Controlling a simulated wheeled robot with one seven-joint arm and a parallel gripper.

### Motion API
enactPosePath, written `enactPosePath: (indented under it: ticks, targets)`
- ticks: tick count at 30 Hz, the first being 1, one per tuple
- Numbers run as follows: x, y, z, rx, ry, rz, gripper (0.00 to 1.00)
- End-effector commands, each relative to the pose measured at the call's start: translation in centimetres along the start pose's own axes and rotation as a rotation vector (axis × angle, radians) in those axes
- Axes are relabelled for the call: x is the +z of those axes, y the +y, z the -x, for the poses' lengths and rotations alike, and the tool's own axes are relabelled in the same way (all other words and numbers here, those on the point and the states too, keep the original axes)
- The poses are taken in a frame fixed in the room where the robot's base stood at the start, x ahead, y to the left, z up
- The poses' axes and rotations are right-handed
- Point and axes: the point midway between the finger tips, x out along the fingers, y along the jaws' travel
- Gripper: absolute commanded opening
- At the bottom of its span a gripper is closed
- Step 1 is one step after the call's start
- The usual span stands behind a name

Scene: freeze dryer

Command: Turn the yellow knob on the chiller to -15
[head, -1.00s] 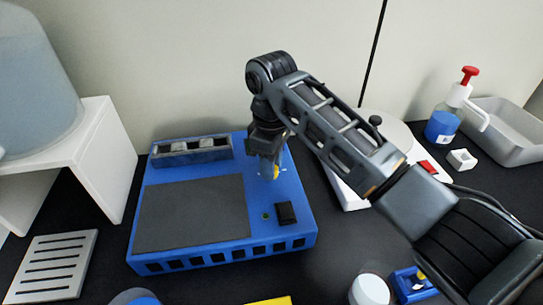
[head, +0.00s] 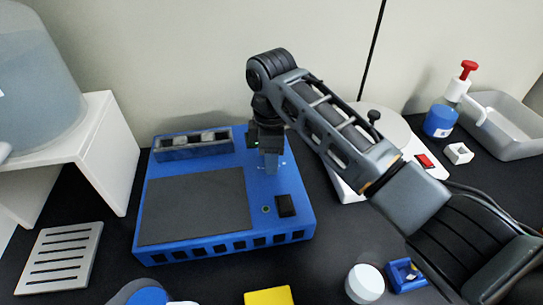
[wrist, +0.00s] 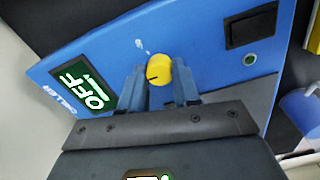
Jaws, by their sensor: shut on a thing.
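The blue chiller (head: 264,232) stands on the dark bench in the head view. My gripper (wrist: 160,84) is shut on the knob, one finger on each side; in the head view, my gripper (head: 271,168) points down at the chiller's right part and hides the knob. A black rocker switch (wrist: 246,28) and a small green light (wrist: 250,59) are beside the knob.
A white stand (head: 85,150) with a large translucent vessel is at the left, near a slotted grey plate (head: 62,260). A white device with a round plate (head: 385,125) stands behind my arm. A pump bottle (head: 441,120) and grey tray (head: 510,130) are at the back right.

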Motion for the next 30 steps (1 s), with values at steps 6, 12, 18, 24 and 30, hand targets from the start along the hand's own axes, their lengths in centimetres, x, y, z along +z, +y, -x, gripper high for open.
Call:
enactPosePath:
  ticks: [6, 12, 18, 24, 30]
  targets:
    - [0.0, 0.0, 0.0, 0.000, 0.001, 0.000, 0.01]
    - [0.0, 0.0, 0.0, 0.000, 0.001, -0.001, 0.50]
    - [0.0, 0.0, 0.0, 0.000, 0.000, -0.001, 0.57]
    - [0.0, 0.1, 0.6, 0.002, 0.001, 0.000, 0.57]
    - [-0.1, 0.1, 3.6, 0.003, 0.001, 0.000, 0.57]
